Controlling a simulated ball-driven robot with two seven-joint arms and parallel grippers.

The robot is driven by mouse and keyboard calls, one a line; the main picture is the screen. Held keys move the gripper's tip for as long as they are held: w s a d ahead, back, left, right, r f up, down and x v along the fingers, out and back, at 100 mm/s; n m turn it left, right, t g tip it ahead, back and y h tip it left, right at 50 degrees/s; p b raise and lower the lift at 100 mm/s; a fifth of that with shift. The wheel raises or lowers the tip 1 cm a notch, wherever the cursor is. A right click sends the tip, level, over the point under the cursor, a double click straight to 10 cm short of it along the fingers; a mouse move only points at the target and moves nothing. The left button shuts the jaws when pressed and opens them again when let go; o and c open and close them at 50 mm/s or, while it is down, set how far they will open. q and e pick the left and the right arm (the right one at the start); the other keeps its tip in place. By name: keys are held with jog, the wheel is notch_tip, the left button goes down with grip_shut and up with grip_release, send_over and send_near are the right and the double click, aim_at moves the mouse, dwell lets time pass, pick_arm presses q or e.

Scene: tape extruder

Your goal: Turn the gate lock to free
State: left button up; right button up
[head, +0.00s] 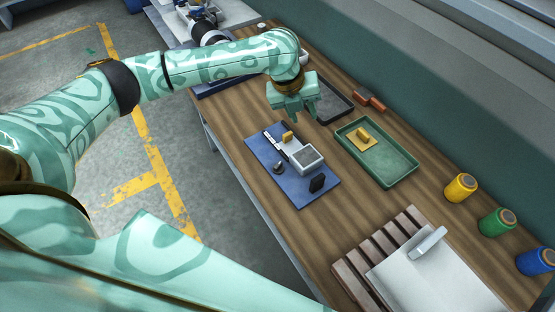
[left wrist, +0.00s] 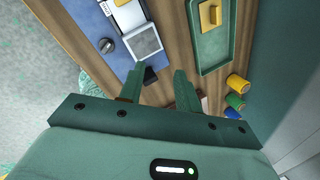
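A blue base plate (head: 263,164) lies on the wooden table and carries a white and black device with a small yellow block (head: 288,136) and a white-framed grey square (head: 308,157). A round dark knob (head: 279,168) stands at its left side, and a black upright piece (head: 317,183) at its near end. I cannot tell which is the gate lock. In the left wrist view the knob (left wrist: 106,45) and the grey square (left wrist: 143,43) also show. My left gripper (head: 294,117) is open and empty, above the table beyond the device. My right gripper is not in view.
A green tray (head: 402,172) holding a yellow piece (head: 362,139) lies right of the device. A dark tray (head: 345,108) lies behind the left gripper. Yellow (head: 461,187), green (head: 497,222) and blue (head: 535,261) spools stand at the right, and a slatted rack (head: 352,284) in front.

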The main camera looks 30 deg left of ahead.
pick_arm(q)
jog(key=s+a+f+m+g+y, duration=0.25)
jog(key=s+a+m, duration=0.2)
jog(key=m, duration=0.25)
jog(key=b, duration=0.6)
send_near(278, 165)
notch_tip(278, 165, down, 9)
jog(key=shift+w+r, duration=0.15)
jog(key=shift+c, duration=0.3)
grip_shut()
